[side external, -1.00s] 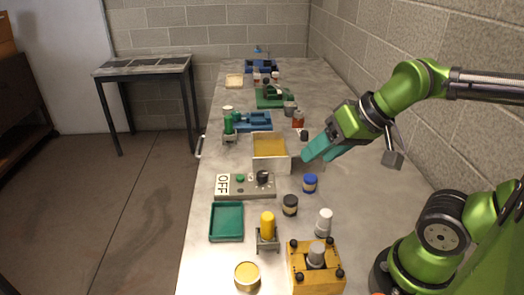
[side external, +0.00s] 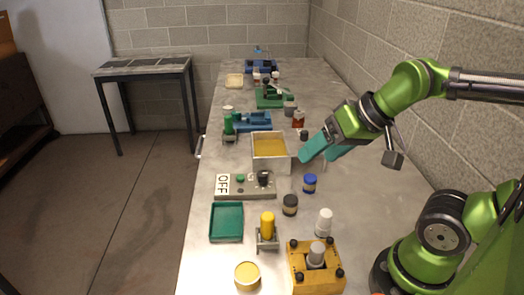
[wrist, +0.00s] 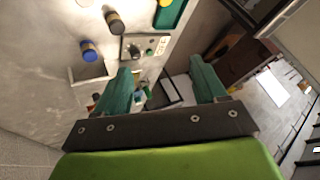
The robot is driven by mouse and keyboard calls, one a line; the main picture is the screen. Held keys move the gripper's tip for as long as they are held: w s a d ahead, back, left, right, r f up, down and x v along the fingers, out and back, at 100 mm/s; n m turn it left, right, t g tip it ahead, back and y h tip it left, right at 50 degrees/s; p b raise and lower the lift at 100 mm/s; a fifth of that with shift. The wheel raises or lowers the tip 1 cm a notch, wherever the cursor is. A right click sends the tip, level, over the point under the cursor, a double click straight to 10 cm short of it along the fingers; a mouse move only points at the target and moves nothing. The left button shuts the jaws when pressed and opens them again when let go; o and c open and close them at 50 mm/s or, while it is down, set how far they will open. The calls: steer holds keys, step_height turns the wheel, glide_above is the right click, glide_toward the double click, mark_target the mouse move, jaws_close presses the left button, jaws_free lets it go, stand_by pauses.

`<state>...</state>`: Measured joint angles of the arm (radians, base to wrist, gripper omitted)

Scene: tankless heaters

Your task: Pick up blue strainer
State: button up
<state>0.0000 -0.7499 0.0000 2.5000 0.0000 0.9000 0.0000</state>
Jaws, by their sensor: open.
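I cannot clearly make out a strainer. Blue things in the side view are a blue tray-like fixture (side external: 256,121) past the white box, another blue fixture (side external: 262,66) at the far end, and a jar with a blue lid (side external: 310,183). That jar also shows in the wrist view (wrist: 89,52). My gripper (side external: 325,153) is open and empty, with teal fingers, above the bench just right of the white box. In the wrist view my gripper (wrist: 161,72) has its two fingers wide apart with nothing held between them.
The white box (side external: 288,163) with a yellow inside stands left of my gripper. Nearer are an OFF switch panel (side external: 245,187), a teal tray (side external: 227,222), a dark jar (side external: 290,205), a white bottle (side external: 324,222) and a yellow fixture (side external: 316,270). A block wall runs along the right.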

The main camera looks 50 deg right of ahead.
steer(key=w+d+f+g+h, duration=0.1)
steer(key=w+d+f+g, duration=0.3)
steer(key=w+d, duration=0.35)
steer(key=n+g+h, duration=0.1)
steer(key=n+g, duration=0.2)
steer(key=n, duration=0.1)
glide_above(310, 177)
step_height(310, 177, down, 3)
steer(key=f, duration=1.1)
steer(key=shift+w+d, duration=0.25)
steer(key=f, duration=0.5)
steer(key=shift+s+a+f, duration=0.15)
steer(key=shift+a+f, duration=0.05)
steer(key=shift+f, duration=0.1)
